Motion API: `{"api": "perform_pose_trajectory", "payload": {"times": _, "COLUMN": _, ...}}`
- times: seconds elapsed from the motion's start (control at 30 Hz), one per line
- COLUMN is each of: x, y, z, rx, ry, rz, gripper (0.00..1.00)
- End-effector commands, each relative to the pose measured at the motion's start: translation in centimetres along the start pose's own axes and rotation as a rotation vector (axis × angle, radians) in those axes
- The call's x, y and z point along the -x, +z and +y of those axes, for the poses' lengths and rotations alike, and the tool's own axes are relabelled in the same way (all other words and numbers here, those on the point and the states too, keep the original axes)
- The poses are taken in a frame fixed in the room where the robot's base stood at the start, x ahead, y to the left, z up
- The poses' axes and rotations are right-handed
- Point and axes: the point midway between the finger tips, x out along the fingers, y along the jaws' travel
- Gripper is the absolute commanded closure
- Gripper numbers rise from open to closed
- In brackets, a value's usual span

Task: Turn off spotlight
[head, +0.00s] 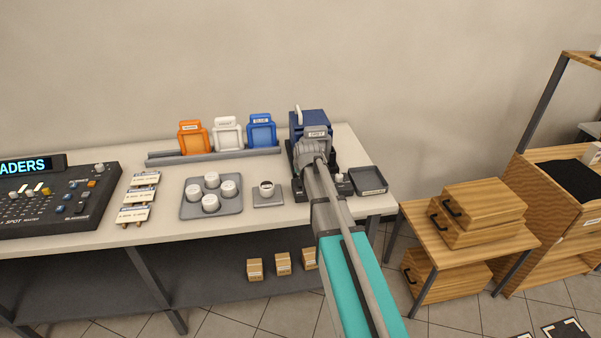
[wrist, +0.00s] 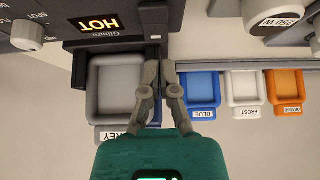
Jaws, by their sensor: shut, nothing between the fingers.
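The spotlight (head: 309,118) is a navy box with a pale handle at the back right of the table. In the wrist view its dark front (wrist: 72,70) shows beside a lit "HOT" display (wrist: 98,23). A grey-framed filter labelled GREY (wrist: 118,85) sits at the spotlight. My gripper (wrist: 160,66) is shut and empty, with its fingertips next to the filter's right edge in the wrist view; I cannot tell whether they touch anything. In the head view my arm covers the gripper and part of the spotlight. No switch is clearly visible on the spotlight.
Orange (head: 193,138), frost (head: 227,134) and blue (head: 261,131) filters stand in a rack. A control console (head: 62,203) is at the left. Wooden boxes (head: 485,205) are right.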

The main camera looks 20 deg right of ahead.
Motion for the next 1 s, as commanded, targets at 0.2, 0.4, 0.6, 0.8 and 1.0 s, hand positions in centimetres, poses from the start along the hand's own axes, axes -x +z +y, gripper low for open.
{"api": "perform_pose_trajectory", "payload": {"times": 0.2, "x": 2.7, "y": -0.2, "z": 0.0, "rx": 0.000, "ry": 0.000, "rz": 0.000, "gripper": 1.00}}
{"api": "perform_pose_trajectory", "payload": {"times": 0.4, "x": 5.0, "y": 0.2, "z": 0.0, "rx": 0.000, "ry": 0.000, "rz": 0.000, "gripper": 1.00}}
{"api": "perform_pose_trajectory", "payload": {"times": 0.6, "x": 7.3, "y": 0.7, "z": 0.0, "rx": 0.000, "ry": 0.000, "rz": 0.000, "gripper": 1.00}}
{"api": "perform_pose_trajectory", "payload": {"times": 0.8, "x": 9.2, "y": 1.0, "z": 0.0, "rx": 0.000, "ry": 0.000, "rz": 0.000, "gripper": 1.00}}
{"api": "perform_pose_trajectory", "payload": {"times": 1.0, "x": 10.2, "y": 1.3, "z": 0.0, "rx": 0.000, "ry": 0.000, "rz": 0.000, "gripper": 1.00}}
